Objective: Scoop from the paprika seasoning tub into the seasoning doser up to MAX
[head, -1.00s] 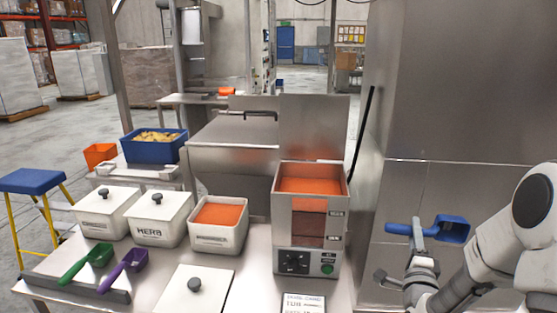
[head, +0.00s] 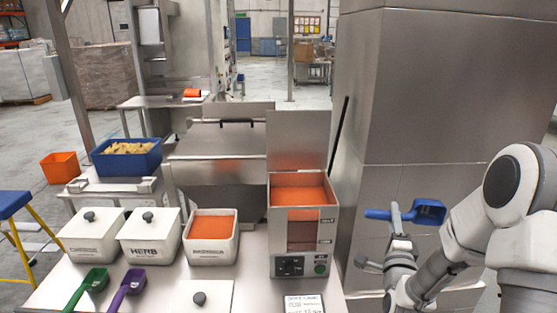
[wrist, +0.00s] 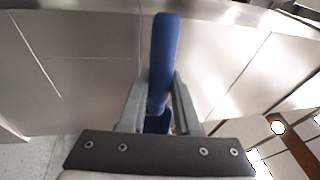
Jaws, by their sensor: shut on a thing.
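My gripper (head: 396,216) is shut on the handle of a blue scoop (head: 428,211), held up at the right, apart from the tubs and the doser. In the wrist view the blue handle (wrist: 164,60) stands between the two fingers. I cannot tell whether the scoop holds powder. The open paprika seasoning tub (head: 210,252), white with orange-red powder inside, stands on the steel table. The seasoning doser (head: 286,266) stands to its right, its lid raised. Orange-red powder shows at its open top and through its front window, which has two marks beside it.
Two lidded white tubs (head: 92,246), one the herb tub (head: 150,252), stand left of the paprika tub. A green scoop (head: 88,287) and a purple scoop (head: 128,287) lie in front. A loose white lid (head: 215,299) and a small sign (head: 303,303) lie at the front. A steel column stands behind my arm.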

